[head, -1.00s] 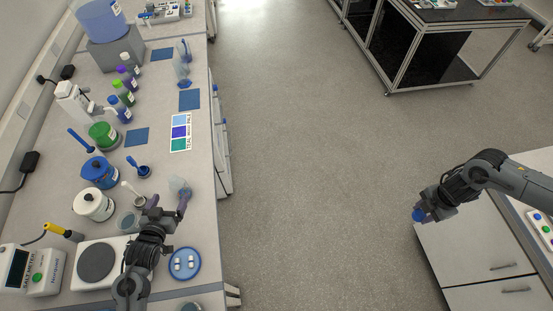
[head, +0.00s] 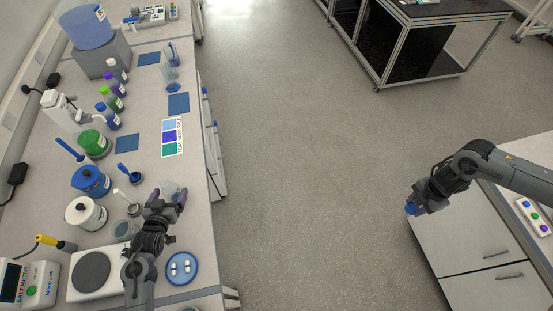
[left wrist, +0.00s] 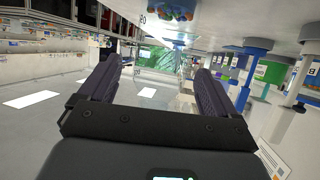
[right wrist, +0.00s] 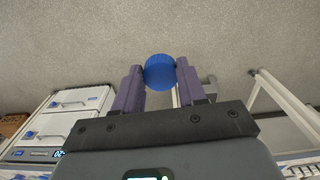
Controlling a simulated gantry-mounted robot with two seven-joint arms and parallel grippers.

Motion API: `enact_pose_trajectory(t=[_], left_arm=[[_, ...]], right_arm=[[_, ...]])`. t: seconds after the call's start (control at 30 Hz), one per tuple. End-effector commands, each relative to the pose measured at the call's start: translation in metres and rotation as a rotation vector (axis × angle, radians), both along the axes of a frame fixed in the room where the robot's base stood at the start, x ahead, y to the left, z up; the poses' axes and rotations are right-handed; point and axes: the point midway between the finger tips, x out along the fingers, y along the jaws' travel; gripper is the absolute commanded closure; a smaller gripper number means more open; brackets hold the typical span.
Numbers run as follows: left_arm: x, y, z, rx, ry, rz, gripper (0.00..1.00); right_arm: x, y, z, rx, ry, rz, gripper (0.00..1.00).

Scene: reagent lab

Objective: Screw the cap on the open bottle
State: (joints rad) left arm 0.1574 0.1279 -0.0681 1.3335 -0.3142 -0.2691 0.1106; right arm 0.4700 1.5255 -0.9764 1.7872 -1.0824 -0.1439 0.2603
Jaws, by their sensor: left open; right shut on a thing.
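The blue cap (head: 411,208) is held by my right gripper (head: 413,207), which reaches in from the right, out over the floor beside the right-hand cabinet. In the right wrist view the cap (right wrist: 160,72) sits between the two fingertips. My left gripper (head: 170,195) is over the left bench, its fingers spread open. A clear, see-through bottle (head: 171,187) stands at its fingertips, near the bench's right edge; the gripper partly hides it. In the left wrist view a clear shape shows between the open fingers (left wrist: 160,80), but its outline is hard to make out.
A blue round dish (head: 182,281) with white pieces lies just below the left gripper. Open floor separates the bench from the right-hand cabinet (head: 462,242).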

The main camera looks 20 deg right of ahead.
Motion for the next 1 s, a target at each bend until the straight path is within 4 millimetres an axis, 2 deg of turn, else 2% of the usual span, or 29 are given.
enact_pose_trajectory(t=[0.23, 0.67, 1.0], left_arm=[[0.019, -0.007, -0.009, 0.0, 0.0, 0.0, 0.09], [0.02, -0.007, -0.009, 0.0, 0.0, 0.0, 0.1], [0.02, -0.007, -0.009, 0.0, 0.0, 0.0, 0.62]], right_arm=[[0.0, 0.0, -0.001, 0.0, 0.0, 0.0, 0.87], [0.0, 0.0, -0.001, 0.0, 0.0, 0.0, 0.87], [0.0, 0.0, -0.001, 0.0, 0.0, 0.0, 0.87]])
